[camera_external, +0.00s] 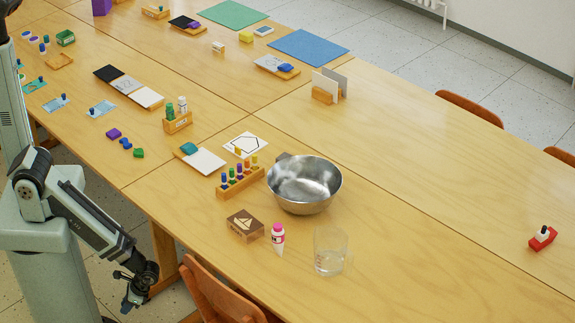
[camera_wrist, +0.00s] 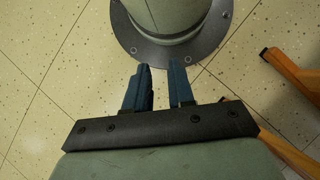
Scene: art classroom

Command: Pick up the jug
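The jug (camera_external: 329,251) is clear and see-through and stands upright near the front edge of the table, in the external view. It is right of a small white bottle with a pink cap. My gripper (camera_external: 131,299) hangs low at the left, beside the table and below its top, well apart from the jug. In the wrist view my gripper (camera_wrist: 160,88) shows two blue fingers with a gap between them and nothing held. The wrist view shows the floor and my base, not the jug.
A steel bowl (camera_external: 304,186) stands behind the jug. The pink-capped bottle (camera_external: 278,238) and a wooden box (camera_external: 245,225) are to its left. A chair (camera_external: 215,293) stands at the front edge between my gripper and the jug.

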